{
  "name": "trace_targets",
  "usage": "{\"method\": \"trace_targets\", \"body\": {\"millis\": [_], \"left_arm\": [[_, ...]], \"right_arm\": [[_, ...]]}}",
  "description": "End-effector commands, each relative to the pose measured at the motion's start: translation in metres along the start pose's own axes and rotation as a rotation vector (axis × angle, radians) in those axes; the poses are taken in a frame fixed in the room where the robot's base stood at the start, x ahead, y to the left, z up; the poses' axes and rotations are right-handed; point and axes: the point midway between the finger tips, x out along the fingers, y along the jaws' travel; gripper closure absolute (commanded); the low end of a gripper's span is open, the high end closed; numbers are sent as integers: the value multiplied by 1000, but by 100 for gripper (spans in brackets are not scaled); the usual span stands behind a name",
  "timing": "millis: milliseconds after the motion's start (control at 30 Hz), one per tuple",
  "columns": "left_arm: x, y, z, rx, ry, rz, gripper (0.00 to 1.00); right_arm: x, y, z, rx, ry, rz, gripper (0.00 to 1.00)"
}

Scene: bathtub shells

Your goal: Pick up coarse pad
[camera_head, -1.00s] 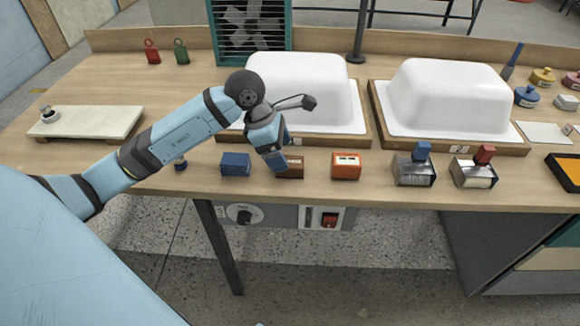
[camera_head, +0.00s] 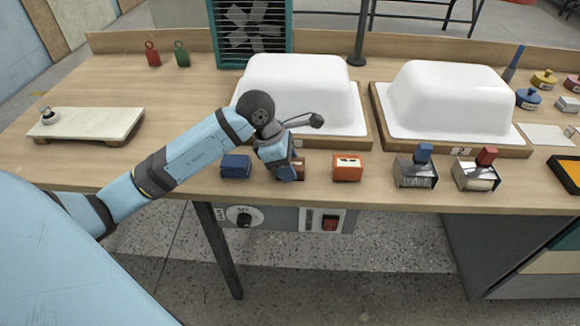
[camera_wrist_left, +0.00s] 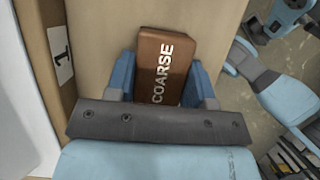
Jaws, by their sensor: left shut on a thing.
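The coarse pad (camera_wrist_left: 165,62) is a brown block with COARSE in white letters. In the left wrist view it sits between the two blue fingers of my left gripper (camera_wrist_left: 163,85), which is shut on it. In the head view my left gripper (camera_head: 284,172) is over the pad near the bench's front edge and hides most of it; a brown bit of the pad (camera_head: 300,168) shows at its right. I cannot tell whether the pad is off the bench top. My right gripper is not in view.
A blue block (camera_head: 236,166) lies close on the left and an orange block (camera_head: 347,168) on the right. Two white shells (camera_head: 300,85) (camera_head: 448,97) stand behind on wooden bases. Two metal holders (camera_head: 416,173) (camera_head: 476,174) are further right. The bench's left part is fairly clear.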

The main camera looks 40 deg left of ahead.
Motion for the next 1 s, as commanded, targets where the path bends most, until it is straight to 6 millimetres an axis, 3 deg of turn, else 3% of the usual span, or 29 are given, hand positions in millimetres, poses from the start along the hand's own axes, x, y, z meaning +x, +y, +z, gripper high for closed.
{"method": "trace_targets", "body": {"millis": [167, 367, 467, 800, 1000], "left_arm": [[-3, 0, 1, 0, -1, 1, 75], [-23, 1, 9, 2, -1, 4, 75], [-42, 1, 17, 3, -1, 5, 75], [-132, 1, 55, 3, -2, 6, 75], [-168, 0, 70, 1, -1, 3, 75]], "right_arm": [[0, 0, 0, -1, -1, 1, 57], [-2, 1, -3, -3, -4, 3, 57], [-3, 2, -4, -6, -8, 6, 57], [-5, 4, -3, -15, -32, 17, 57], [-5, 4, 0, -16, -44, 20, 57]]}}
